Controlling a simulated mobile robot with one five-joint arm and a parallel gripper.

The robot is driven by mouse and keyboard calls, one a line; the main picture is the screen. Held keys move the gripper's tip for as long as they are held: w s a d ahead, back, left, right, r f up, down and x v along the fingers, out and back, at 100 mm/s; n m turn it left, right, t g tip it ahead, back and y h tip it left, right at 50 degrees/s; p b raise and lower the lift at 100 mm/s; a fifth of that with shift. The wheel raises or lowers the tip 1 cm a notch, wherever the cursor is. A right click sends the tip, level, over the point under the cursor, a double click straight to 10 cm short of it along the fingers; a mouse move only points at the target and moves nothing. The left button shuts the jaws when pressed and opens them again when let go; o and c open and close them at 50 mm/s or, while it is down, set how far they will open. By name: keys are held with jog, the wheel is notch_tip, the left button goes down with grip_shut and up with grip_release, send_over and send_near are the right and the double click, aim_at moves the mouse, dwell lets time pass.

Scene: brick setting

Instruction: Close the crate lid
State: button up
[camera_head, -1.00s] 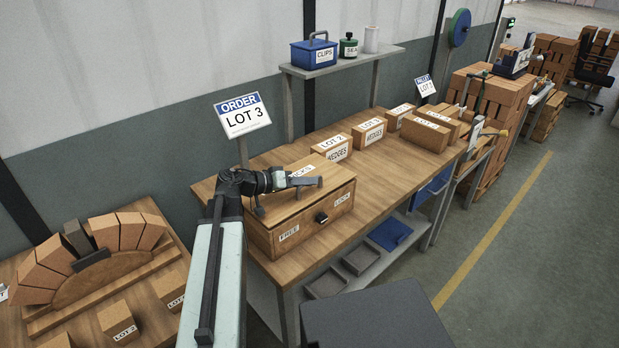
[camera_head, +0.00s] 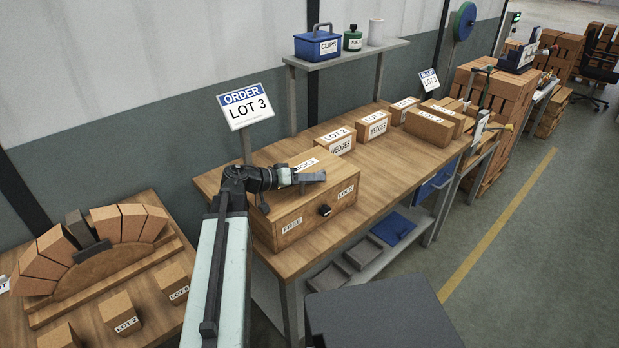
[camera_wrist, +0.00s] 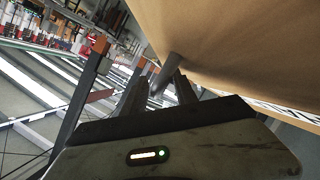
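The wooden crate (camera_head: 335,217) stands at the near left end of the long workbench. Its front has a "FREE" label, a "LOCK" label and a dark knob (camera_head: 324,210) between them. The lid (camera_head: 327,163) lies over the crate and looks level, with no clear gap at the front; its back edge is partly hidden. My gripper (camera_head: 314,177) is over the lid, low against its top. In the wrist view my gripper's dark fingers (camera_wrist: 160,88) are beside a large brown surface (camera_wrist: 255,45). A grey strip shows between them, and I cannot tell how far apart they are.
Wedge boxes (camera_head: 372,126) stand along the back of the workbench (camera_head: 400,175). The order sign (camera_head: 245,108) is behind the crate. A brick arch (camera_head: 100,250) sits on the left bench. The bench right of the crate is clear.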

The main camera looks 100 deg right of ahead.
aim_at(289, 196)
jog(key=shift+w+r, duration=0.15)
jog(key=p+v, duration=0.2)
jog(key=v, duration=0.5)
jog(key=shift+w+a, duration=0.1)
jog(key=shift+w, duration=0.15)
